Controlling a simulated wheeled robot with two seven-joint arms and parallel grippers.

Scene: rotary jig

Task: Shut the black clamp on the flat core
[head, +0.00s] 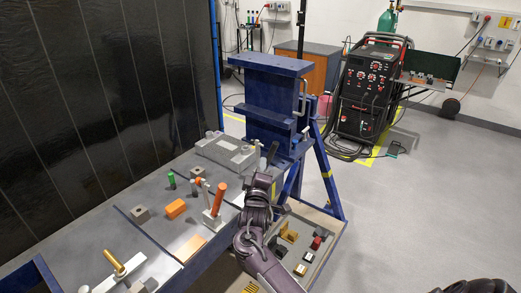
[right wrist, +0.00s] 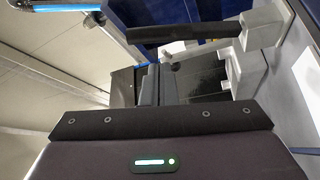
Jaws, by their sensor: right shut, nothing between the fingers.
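The black clamp's dark handle (head: 272,153) stands tilted beside the grey block at the far end of the bench. In the right wrist view the black handle (right wrist: 185,32) lies across the top, joined to a pale bracket (right wrist: 262,35). A low grey block (head: 226,151), which looks like the flat core, lies on the bench left of the clamp. My right gripper (head: 264,178) is close to the clamp, on its near side. Its fingers (right wrist: 148,86) are shut and empty, pointing towards the handle; I cannot tell whether they touch it. My left gripper is out of view.
A clamp with an orange handle (head: 218,198) and one with a yellow handle (head: 114,262) stand nearer on the bench. A blue steel frame (head: 270,95) rises behind the black clamp. A tray of small blocks (head: 310,272) lies below my right arm.

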